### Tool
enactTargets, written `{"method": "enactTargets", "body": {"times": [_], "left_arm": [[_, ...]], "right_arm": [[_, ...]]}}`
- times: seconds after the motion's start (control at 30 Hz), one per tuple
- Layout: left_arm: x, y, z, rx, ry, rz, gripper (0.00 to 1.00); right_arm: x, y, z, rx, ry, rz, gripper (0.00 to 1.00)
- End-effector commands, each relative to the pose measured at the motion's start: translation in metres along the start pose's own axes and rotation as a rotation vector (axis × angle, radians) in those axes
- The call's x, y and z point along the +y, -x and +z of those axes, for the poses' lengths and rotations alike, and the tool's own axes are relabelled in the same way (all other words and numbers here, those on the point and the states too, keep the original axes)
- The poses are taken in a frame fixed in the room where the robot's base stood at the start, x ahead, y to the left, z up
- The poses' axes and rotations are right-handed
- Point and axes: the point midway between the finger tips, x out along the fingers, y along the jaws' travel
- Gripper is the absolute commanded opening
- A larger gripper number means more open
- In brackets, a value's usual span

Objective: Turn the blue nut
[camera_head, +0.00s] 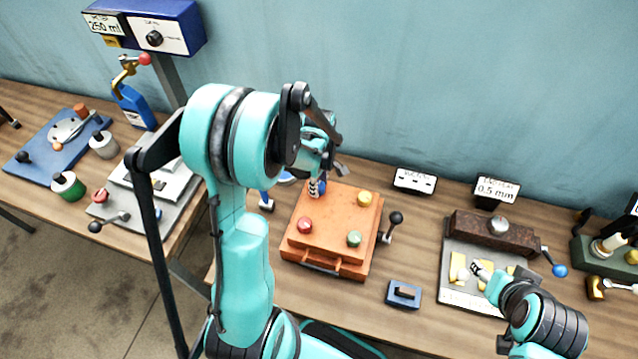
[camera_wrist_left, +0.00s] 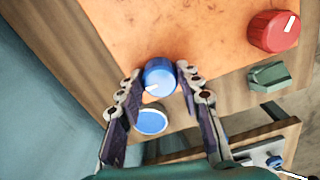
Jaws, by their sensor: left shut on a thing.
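The blue nut (camera_wrist_left: 160,78), round with a white mark on its side, sits at a corner of the orange wooden box top (camera_wrist_left: 200,35). In the head view, the nut (camera_head: 321,187) shows partly below my left gripper (camera_head: 318,178), at the back left of the box (camera_head: 330,225). In the left wrist view, the fingers of my left gripper (camera_wrist_left: 160,75) lie on both sides of the nut, shut on it. My right gripper (camera_head: 483,270) is low over the grey tray at the right; its fingers are too small to read.
A red knob (camera_head: 305,225), a yellow one (camera_head: 364,199) and a green one (camera_head: 354,239) stand on the box. A black-knobbed crank (camera_head: 395,218) sticks out at its right. A small blue block (camera_head: 403,294) lies in front. The grey tray (camera_head: 470,297) holds yellow pieces.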

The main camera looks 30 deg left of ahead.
Motion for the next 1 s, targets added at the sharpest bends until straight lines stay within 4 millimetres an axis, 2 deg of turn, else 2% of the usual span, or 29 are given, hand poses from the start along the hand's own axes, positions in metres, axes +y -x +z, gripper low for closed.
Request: {"method": "enactTargets", "body": {"times": [0.27, 1.0], "left_arm": [[0.0, -0.001, 0.0, 0.0, -0.138, 0.001, 0.06], [-0.001, -0.001, -0.001, 0.0, -0.827, 0.001, 0.06]], "right_arm": [[0.0, -0.007, 0.005, 0.0, 0.0, 0.0, 0.56], [0.0, -0.028, 0.02, 0.0, 0.0, 0.0, 0.56]]}}
